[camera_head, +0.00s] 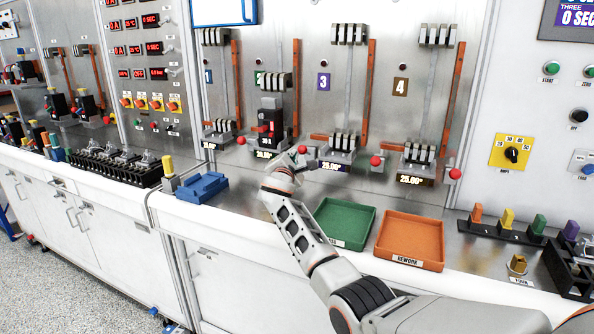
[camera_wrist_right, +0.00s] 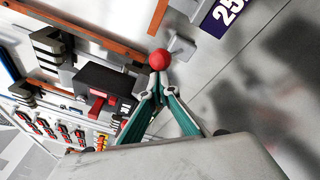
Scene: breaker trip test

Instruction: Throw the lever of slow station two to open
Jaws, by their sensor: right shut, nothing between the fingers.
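Slow station two holds a black breaker (camera_head: 270,122) with a red toggle; it also shows in the right wrist view (camera_wrist_right: 108,82). The red lever knob (camera_head: 302,149) of station two is at the lower right of the breaker. In the wrist view this red knob (camera_wrist_right: 158,60) lies right at my fingertips. My right gripper (camera_head: 298,160) is shut and empty, its tips against or just short of the knob; I cannot tell if they touch. Its fingers (camera_wrist_right: 157,82) meet at the tips in the wrist view. My left gripper is not in view.
Other red knobs belong to station one (camera_head: 241,140), station three (camera_head: 375,160) and station four (camera_head: 455,174). A green tray (camera_head: 345,243), an orange rework tray (camera_head: 410,262) and a blue holder (camera_head: 202,190) sit on the bench in front.

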